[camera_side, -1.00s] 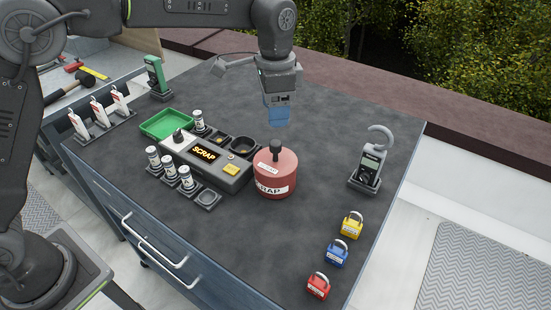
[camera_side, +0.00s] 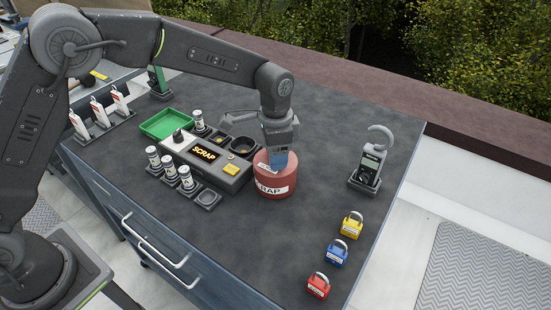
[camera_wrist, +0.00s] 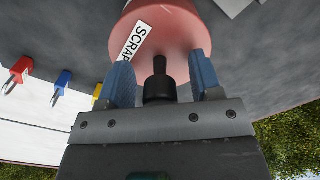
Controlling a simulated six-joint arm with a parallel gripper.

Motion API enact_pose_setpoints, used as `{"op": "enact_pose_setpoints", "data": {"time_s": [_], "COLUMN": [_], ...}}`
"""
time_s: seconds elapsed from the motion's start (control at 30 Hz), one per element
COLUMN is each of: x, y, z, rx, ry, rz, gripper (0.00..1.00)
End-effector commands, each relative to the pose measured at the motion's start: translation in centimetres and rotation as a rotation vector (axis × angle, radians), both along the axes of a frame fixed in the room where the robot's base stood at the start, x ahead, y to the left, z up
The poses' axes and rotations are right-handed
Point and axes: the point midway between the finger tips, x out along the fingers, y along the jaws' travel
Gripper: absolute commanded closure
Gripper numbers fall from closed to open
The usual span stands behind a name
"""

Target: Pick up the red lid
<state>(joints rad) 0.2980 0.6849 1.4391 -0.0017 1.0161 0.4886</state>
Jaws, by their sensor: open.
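The red lid (camera_side: 261,158) sits on the red SCRAP pot (camera_side: 273,188) on the dark worktop, mostly covered by my gripper in the side view. Its black knob (camera_wrist: 159,82) shows in the wrist view. My gripper (camera_side: 278,163) points down over the lid. In the wrist view its blue fingers (camera_wrist: 161,75) are open, one on each side of the knob, with a gap on both sides. The lid (camera_wrist: 172,42) fills the space beyond the fingers. The seam between lid and pot is hard to make out.
A grey tester console (camera_side: 205,160) with small cans and trays stands left of the pot. A green tray (camera_side: 165,124) lies behind it. A clamp meter (camera_side: 370,165) stands to the right. Yellow (camera_side: 352,225), blue (camera_side: 336,253) and red (camera_side: 318,286) padlocks line the right front. The worktop between is clear.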

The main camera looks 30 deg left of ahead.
Motion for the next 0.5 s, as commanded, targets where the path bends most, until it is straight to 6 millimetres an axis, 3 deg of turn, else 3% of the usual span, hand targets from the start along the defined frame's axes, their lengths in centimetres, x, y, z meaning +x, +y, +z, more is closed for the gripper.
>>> {"op": "enact_pose_setpoints", "data": {"time_s": [0.17,0.5], "x": [0.01,0.01], "y": [-0.01,-0.01], "z": [0.03,0.07], "rx": [-0.001,-0.001], "ry": [-0.001,-0.001], "rz": [0.0,0.0], "gripper": [0.42,0.75]}}
